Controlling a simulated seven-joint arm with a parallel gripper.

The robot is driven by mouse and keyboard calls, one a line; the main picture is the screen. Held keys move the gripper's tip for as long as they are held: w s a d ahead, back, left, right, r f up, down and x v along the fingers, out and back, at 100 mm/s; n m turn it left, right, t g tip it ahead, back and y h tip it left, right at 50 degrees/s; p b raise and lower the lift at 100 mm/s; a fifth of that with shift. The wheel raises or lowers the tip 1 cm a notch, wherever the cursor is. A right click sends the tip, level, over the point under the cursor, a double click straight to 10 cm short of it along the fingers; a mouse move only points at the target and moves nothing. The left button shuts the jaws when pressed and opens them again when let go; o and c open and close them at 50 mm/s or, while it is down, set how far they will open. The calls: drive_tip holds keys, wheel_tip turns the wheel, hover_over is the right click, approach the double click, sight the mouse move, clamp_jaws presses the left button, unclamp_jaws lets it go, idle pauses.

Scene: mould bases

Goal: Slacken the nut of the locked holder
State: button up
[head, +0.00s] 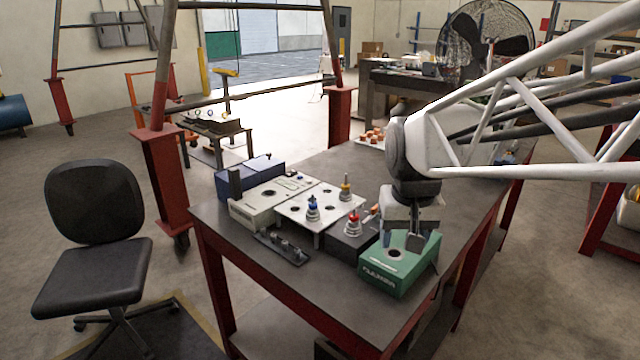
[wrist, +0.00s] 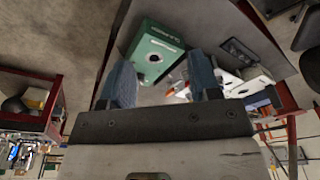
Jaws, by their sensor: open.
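I cannot tell which one is locked, and no nut can be made out clearly. My gripper (head: 405,241) is open and points down over a green box (head: 385,281) with a round hole in its top. In the wrist view, the green box (wrist: 140,41) lies beyond my gripper's fingers (wrist: 160,66), with nothing between them.
A pale machine box (head: 254,209) and a blue box (head: 262,170) stand left of the plate. A dark rack (head: 282,248) lies in front. Several orange-topped pieces (head: 373,135) stand at the back. A black chair (head: 95,240) stands left.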

drive_tip(key=w+a+f+g, duration=0.1)
drive_tip(key=w+a, duration=0.1)
drive_tip(key=w, duration=1.4)
hover_over(355, 209)
drive_tip(key=shift+m+g, duration=0.4)
wheel_tip(355, 209, down, 5)
drive_tip(key=shift+f, duration=0.15)
drive_tip(key=shift+f, duration=0.15)
drive_tip(key=shift+f, duration=3.75)
drive_tip(key=c, duration=0.9)
drive_tip(key=shift+c, duration=0.2)
